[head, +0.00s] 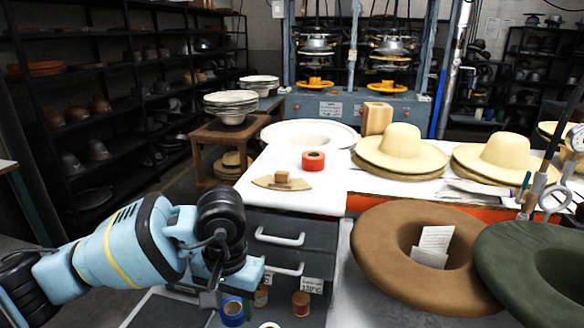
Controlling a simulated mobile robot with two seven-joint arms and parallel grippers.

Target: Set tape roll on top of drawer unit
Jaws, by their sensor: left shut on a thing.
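My left gripper (229,291) is in the lower middle of the head view, in front of the drawer unit. It is shut on a blue tape roll (232,314), which shows just below its fingers; the fingertips are partly hidden. The dark grey drawer unit (312,231) has two pale bar handles and labels, and stands at the front edge of the white worktop. My arm hides its left side. A red tape roll (313,162) lies on the white worktop behind. My right gripper is not in view.
A wooden piece with a knob (282,182) lies on the white worktop (320,197). A brown jar (301,304) and a small bottle (261,296) stand near the held roll. Straw hats (402,150) and a large brown hat (420,265) occupy the right. A wooden block (377,119) stands behind.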

